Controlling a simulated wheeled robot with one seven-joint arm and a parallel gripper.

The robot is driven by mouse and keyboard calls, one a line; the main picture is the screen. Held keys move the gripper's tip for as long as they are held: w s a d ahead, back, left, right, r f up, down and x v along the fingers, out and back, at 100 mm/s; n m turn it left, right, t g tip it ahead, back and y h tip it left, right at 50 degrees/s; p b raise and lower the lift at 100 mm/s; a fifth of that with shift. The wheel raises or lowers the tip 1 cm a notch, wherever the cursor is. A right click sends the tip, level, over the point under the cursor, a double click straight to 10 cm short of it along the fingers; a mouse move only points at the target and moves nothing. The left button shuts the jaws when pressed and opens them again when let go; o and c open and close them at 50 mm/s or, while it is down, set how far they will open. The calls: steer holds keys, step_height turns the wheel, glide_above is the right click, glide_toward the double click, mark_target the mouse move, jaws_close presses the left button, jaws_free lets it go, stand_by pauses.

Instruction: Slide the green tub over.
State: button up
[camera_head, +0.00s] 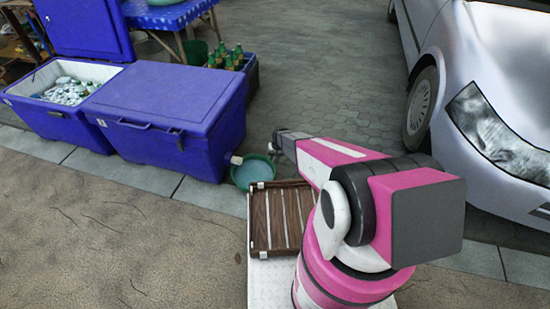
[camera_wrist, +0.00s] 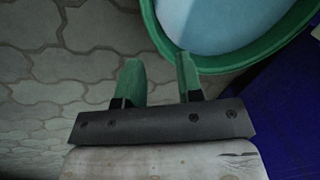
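The green tub (camera_head: 250,187) is round, with a pale blue inside, and stands on the paving beside the front right corner of the blue cooler. In the wrist view the tub's green rim (camera_wrist: 215,65) fills the top right. My gripper (camera_wrist: 158,57) is open, with two green-looking fingers and an empty gap between them. The right finger's tip overlaps the rim in the picture, and the left finger is outside the tub. I cannot tell whether they touch. In the head view my gripper (camera_head: 272,148) is small, at the tub's far right side.
The closed blue cooler (camera_head: 170,100) is close on the tub's left. An open cooler (camera_head: 60,117) holds bottles and ice. A crate of green bottles (camera_head: 250,80) stands behind. A slatted wooden piece (camera_head: 260,222) is in front. A silver car (camera_head: 500,70) is right; paving (camera_head: 320,70) behind is clear.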

mark_target(272, 166)
steer(key=f, duration=0.3)
steer(key=a+f, duration=0.1)
steer(key=f, duration=0.3)
steer(key=a+f, duration=0.1)
steer(key=f, duration=0.2)
steer(key=shift+f, duration=0.25)
jaws_close()
stand_by(1.2)
